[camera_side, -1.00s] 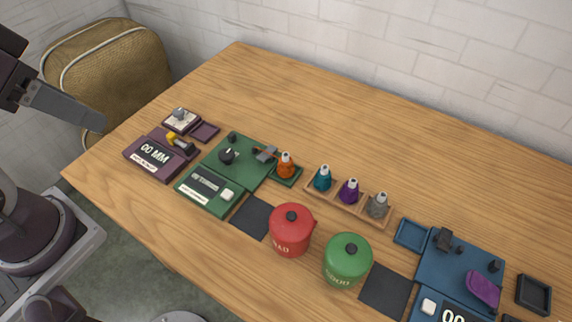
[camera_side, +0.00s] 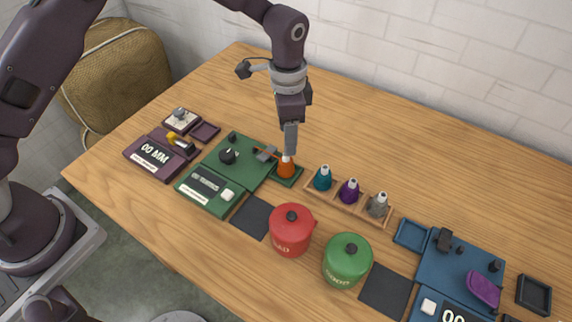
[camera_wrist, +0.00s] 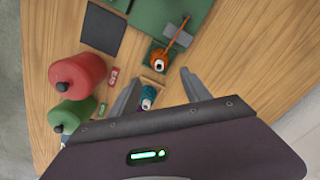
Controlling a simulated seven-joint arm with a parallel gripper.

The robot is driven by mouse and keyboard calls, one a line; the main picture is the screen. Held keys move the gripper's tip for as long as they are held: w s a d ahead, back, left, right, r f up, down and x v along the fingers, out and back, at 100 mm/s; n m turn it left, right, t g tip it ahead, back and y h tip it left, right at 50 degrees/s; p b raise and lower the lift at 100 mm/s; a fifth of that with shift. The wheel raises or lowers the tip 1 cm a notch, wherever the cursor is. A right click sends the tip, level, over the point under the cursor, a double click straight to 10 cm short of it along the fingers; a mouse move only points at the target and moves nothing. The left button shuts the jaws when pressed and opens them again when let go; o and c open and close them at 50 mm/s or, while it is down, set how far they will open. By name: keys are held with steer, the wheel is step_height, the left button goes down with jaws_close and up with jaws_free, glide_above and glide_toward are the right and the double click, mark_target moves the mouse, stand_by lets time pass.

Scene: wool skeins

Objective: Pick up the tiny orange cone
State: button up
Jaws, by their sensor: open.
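The tiny orange cone (camera_side: 286,169) stands upright in a small green tray (camera_side: 298,178) at the right edge of the green station (camera_side: 238,160). In the wrist view, the orange cone (camera_wrist: 158,57) has a pale tip with a dark centre, and an orange strand runs from it towards a grey piece. My gripper (camera_side: 291,153) points down, its tips close to the cone's top in the side view. In the wrist view my gripper (camera_wrist: 160,82) has its fingers apart with nothing held; the cone shows beyond the tips. I cannot tell whether they touch it.
A wooden rack (camera_side: 336,199) with teal (camera_side: 323,178), purple (camera_side: 348,191) and grey (camera_side: 377,205) cones stands to the right. A red pot (camera_side: 291,232) and a green pot (camera_side: 347,261) stand in front. The table behind is clear.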

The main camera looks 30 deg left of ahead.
mark_target(286, 164)
step_height(286, 164, down, 8)
steer(key=shift+s+a+r, duration=0.15)
steer(key=shift+r, duration=0.05)
jaws_close()
